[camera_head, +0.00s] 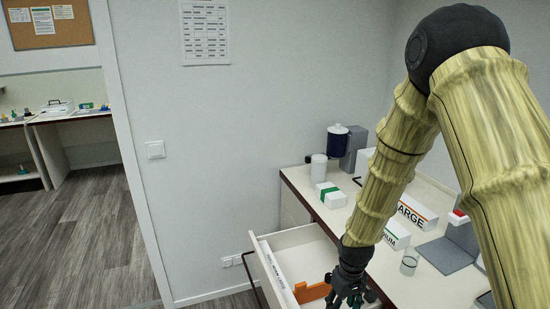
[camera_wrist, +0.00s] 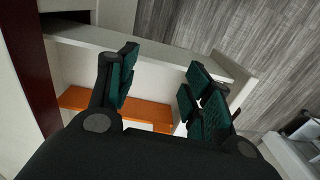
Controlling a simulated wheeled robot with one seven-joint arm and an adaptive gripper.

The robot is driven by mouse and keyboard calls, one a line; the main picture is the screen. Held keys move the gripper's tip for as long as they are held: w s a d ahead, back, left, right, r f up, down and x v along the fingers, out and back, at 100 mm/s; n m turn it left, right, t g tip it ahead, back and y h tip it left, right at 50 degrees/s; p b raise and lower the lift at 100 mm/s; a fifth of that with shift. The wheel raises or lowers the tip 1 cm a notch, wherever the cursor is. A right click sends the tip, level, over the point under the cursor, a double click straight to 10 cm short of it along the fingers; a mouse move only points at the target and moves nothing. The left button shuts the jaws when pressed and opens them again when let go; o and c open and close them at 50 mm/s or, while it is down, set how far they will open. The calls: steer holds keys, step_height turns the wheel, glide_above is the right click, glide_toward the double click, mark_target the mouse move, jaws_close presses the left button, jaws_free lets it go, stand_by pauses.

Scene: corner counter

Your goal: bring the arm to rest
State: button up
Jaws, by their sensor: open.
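My gripper (camera_head: 347,291) hangs at the end of my bent arm, over the open drawer (camera_head: 262,256) at the counter's front. In the wrist view my gripper (camera_wrist: 160,85) shows its two dark green padded fingers spread apart with nothing between them. Below and beyond the fingers is the drawer's inside, with an orange piece (camera_wrist: 145,112) in it. The orange piece also shows in the head view (camera_head: 312,292), beside the gripper. I cannot tell how high the fingers are above the drawer.
The counter holds a green-banded white box (camera_head: 331,195), a white canister (camera_head: 319,168), a dark blue-topped device (camera_head: 337,142), a large lettered box (camera_head: 415,212), a glass (camera_head: 409,263) and a grey stand (camera_head: 445,254). Open floor (camera_head: 90,240) lies at left.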

steer(key=s+f+m, duration=0.2)
steer(key=s+f, duration=1.1)
steer(key=s+d+f+m, duration=0.1)
steer(key=s+f, duration=0.3)
steer(key=s, duration=0.6)
steer(key=s+d+f+m, duration=0.1)
steer(key=s+f, duration=0.3)
steer(key=s, duration=0.6)
steer(key=shift+s+d+b, duration=0.3)
steer(key=shift+d, duration=0.35)
